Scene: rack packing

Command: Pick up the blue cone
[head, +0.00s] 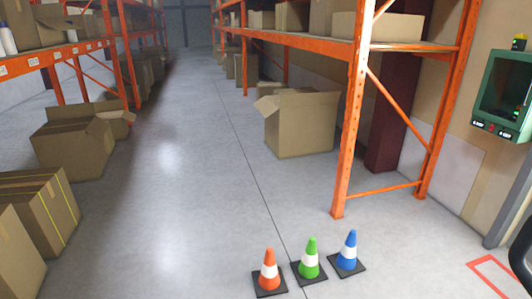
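The blue cone (348,250) stands upright on the floor at the lower right of centre in the head view. It has a white band and a black square base. A green cone (311,257) stands just to its left, and an orange cone (269,268) stands left of the green one. Both also have white bands and black bases. The three form a short row. Neither of my grippers can be made out in this view.
Orange racks with boxes stand left and right (352,130) of a clear aisle. An open cardboard box (299,124) sits on the floor beside the right rack. Boxes (75,147) line the left side. A green wall cabinet (504,92) hangs at right. A dark object cuts the right edge.

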